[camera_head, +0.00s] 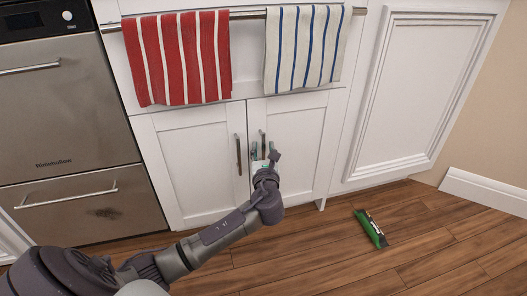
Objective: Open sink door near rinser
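The white sink cabinet has two doors under a towel rail, a left door (198,172) and a right door (292,132). Both look closed or nearly so. Two upright metal handles stand side by side near the middle seam, the left handle (238,155) and the right handle (263,140). My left gripper (263,153) is at the right handle, its fingertips about its lower part. Its wrist hides part of the right door, and I cannot tell if the fingers are closed on the handle. My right gripper is not in view. No rinser can be made out.
A red striped towel (180,58) and a blue striped towel (303,48) hang above the doors. A steel drawer appliance (62,130) stands at the left. A green object (370,228) lies on the wooden floor at the right; the floor around it is clear.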

